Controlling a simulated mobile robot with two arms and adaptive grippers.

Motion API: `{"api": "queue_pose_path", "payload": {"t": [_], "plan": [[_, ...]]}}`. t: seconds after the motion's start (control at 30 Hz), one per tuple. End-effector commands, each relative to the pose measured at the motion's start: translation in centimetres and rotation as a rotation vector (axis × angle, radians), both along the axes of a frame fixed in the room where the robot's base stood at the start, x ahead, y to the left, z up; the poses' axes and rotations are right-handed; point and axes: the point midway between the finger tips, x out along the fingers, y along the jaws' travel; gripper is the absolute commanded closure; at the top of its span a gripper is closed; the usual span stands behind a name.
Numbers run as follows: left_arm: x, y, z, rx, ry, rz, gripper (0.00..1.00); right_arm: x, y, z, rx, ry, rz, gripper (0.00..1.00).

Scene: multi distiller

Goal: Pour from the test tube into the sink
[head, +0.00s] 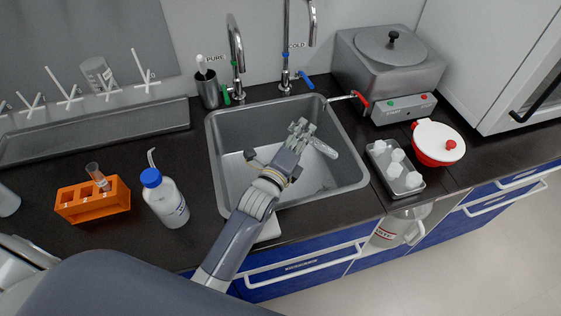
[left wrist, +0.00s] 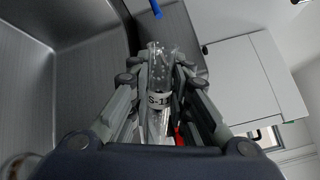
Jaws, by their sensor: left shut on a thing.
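My left gripper (head: 303,130) is over the sink (head: 232,122) and shut on a clear glass test tube (head: 323,148). In the head view the tube points to the right and slightly down, close to horizontal, above the right half of the basin. In the left wrist view the test tube (left wrist: 159,70) lies between the fingers of my left gripper (left wrist: 158,85) and has a white label starting "S-1". I cannot tell whether liquid is in it. My right gripper is not in view.
Two taps (head: 236,50) stand behind the sink. Left of it are a blue-capped wash bottle (head: 167,200) and an orange rack (head: 92,203) with a tube. To the right are a metal distiller (head: 387,65), a tray (head: 398,189) of white containers and a red-and-white pot (head: 438,143).

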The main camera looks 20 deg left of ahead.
Motion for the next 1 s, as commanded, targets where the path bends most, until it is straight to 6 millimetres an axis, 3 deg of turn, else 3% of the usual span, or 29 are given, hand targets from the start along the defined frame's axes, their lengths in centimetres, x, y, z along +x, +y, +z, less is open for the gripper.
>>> {"api": "queue_pose_path", "payload": {"t": [1.0], "plan": [[0.1,0.69,0.04,-0.136,0.021,0.0,1.0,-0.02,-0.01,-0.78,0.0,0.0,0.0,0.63]]}}
